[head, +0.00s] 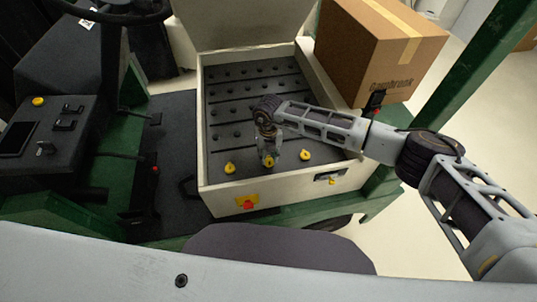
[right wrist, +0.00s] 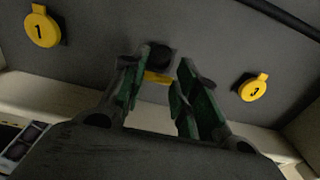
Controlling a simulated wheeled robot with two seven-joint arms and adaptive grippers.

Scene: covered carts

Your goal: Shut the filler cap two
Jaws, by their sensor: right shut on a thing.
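Filler cap two (head: 269,163) is the middle one of three yellow caps near the front wall of the open cart box. In the right wrist view the cap (right wrist: 157,77) shows only as a narrow yellow edge between my fingers, so it looks raised. A dark round opening (right wrist: 160,57) lies just beyond it. My right gripper (head: 270,156) points down and is shut on this cap; its fingers (right wrist: 156,88) stand on both sides of it. The number on cap two is hidden. My left gripper is not in view.
Cap one (right wrist: 42,27) and cap three (right wrist: 253,88) lie flat on either side. The pale box wall (head: 280,190) rises close in front. A cardboard box (head: 375,50) stands behind on the right. A green post (head: 470,70) stands near my right arm.

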